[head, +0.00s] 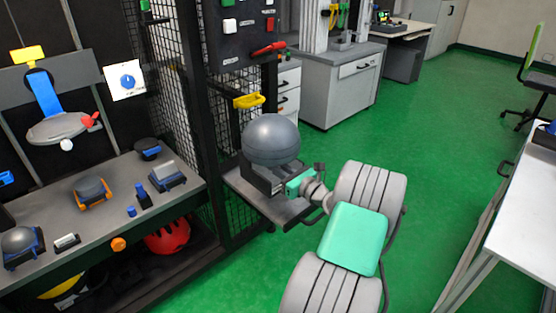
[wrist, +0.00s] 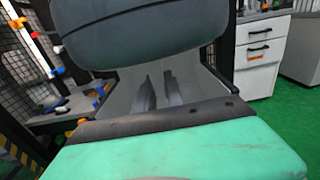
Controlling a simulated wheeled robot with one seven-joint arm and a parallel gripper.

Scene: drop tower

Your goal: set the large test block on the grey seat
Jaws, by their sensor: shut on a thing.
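A large grey rounded block (head: 270,138), which I take for the large test block, is at the small shelf beside the mesh cage. A dark angular base shows under it, and I cannot tell whether they are one piece. My gripper (head: 286,180) reaches in from the right, low against this block, and is shut on it; the fingertips are mostly hidden. In the wrist view the block (wrist: 140,35) fills the top, with my two dark fingers (wrist: 158,90) under it. I cannot tell for certain which part is the grey seat or whether the block touches the shelf.
The small shelf (head: 285,212) juts from the black frame. A bench (head: 110,205) at left holds several small blocks and cradles. A red helmet (head: 167,237) lies below it. A white table (head: 520,210) stands at right. The green floor (head: 430,150) between is clear.

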